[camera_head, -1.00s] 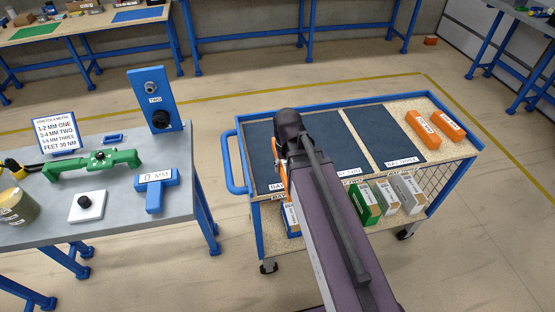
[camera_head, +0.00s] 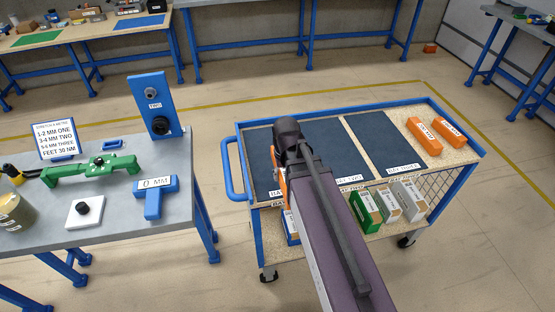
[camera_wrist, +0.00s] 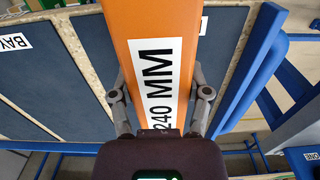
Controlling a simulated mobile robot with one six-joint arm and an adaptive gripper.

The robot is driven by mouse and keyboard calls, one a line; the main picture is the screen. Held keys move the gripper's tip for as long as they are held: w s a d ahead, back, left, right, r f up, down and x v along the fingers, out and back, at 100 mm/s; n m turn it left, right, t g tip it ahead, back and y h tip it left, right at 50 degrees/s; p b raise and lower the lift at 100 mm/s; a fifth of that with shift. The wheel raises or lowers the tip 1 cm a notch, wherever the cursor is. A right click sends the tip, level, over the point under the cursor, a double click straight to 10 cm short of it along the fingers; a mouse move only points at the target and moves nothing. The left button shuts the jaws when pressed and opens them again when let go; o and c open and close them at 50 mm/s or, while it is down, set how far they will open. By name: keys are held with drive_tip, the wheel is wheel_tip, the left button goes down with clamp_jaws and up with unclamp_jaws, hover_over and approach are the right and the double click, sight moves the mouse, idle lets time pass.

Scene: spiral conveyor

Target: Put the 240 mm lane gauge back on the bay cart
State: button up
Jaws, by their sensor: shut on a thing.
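My gripper (camera_wrist: 160,84) is shut on the orange 240 mm lane gauge (camera_wrist: 155,35), whose white label reads "240 MM" in the wrist view. The gauge runs out past the top of that view, so its far end is hidden. In the head view my arm covers most of it, and only a sliver of orange shows beside the arm. The gauge is over the left part of the bay cart (camera_head: 352,110), whose top has dark mats with bay labels. I cannot tell whether the gauge touches the mat.
Two orange blocks (camera_head: 424,136) (camera_head: 450,133) lie at the cart top's right end. Green and grey boxes (camera_head: 366,208) (camera_head: 408,199) stand on the lower shelf. A grey bench (camera_head: 110,225) at left holds a green tool (camera_head: 92,170) and a blue "0 MM" T-piece (camera_head: 153,196). The cart has a raised blue rim.

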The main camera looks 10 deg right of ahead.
drive_tip(key=w, duration=0.7)
drive_tip(key=w+f+b, duration=0.1)
drive_tip(key=w, duration=0.2)
drive_tip(key=shift+w, duration=0.35)
drive_tip(key=shift+w, duration=0.1)
drive_tip(key=shift+w, duration=0.25)
drive_tip(key=shift+w+d+f+b, duration=0.1)
drive_tip(key=shift+w+f+b, duration=0.25)
drive_tip(key=shift+f+b, duration=1.45)
drive_tip(key=shift+f, duration=0.05)
drive_tip(key=shift+f, duration=0.15)
drive_tip(key=o, duration=1)
drive_tip(key=shift+o, duration=0.2)
drive_tip(key=shift+r, duration=0.2)
